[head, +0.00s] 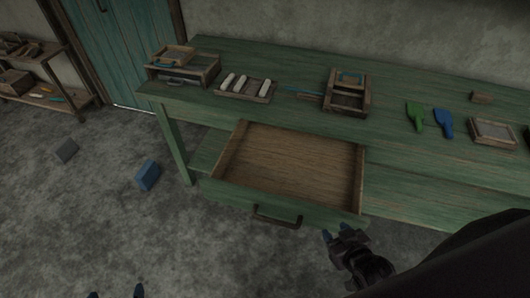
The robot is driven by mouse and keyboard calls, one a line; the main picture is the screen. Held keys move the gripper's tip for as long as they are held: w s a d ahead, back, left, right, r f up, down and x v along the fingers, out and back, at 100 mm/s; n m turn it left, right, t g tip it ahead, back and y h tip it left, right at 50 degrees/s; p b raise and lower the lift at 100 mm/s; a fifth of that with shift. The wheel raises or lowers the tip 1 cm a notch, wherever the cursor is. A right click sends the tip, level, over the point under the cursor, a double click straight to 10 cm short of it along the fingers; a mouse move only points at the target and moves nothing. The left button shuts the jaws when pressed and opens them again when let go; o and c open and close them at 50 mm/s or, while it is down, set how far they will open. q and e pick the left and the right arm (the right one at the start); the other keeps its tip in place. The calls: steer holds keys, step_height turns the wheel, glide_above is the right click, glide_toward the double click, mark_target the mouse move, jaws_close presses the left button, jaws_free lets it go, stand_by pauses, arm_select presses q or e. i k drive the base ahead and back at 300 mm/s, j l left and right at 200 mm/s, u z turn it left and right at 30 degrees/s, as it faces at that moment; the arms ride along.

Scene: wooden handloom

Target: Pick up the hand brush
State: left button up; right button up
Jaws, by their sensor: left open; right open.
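Two flat, paddle-shaped tools with short handles lie side by side on the right part of the green table: a green one (415,114) and a blue one (443,123). Either may be the hand brush; they are too small to tell bristles. My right gripper (336,233) is open and empty, in front of the table beside the pulled-out drawer, well apart from both tools. My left gripper (116,294) shows only its two blue fingertips at the bottom edge. They are spread apart over the floor, far from the tools.
The green table (300,58) has an open, empty drawer (290,165) jutting forward. On top are a wooden box (205,70), a tray of white rolls (246,98), a divided caddy (366,92) and a framed tray (493,130). A blue block (147,175) lies on the floor.

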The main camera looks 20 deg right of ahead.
mark_target(480, 97)
steer(key=z, duration=2.05)
steer(key=i+l, duration=1.2)
steer(key=l, duration=0.15)
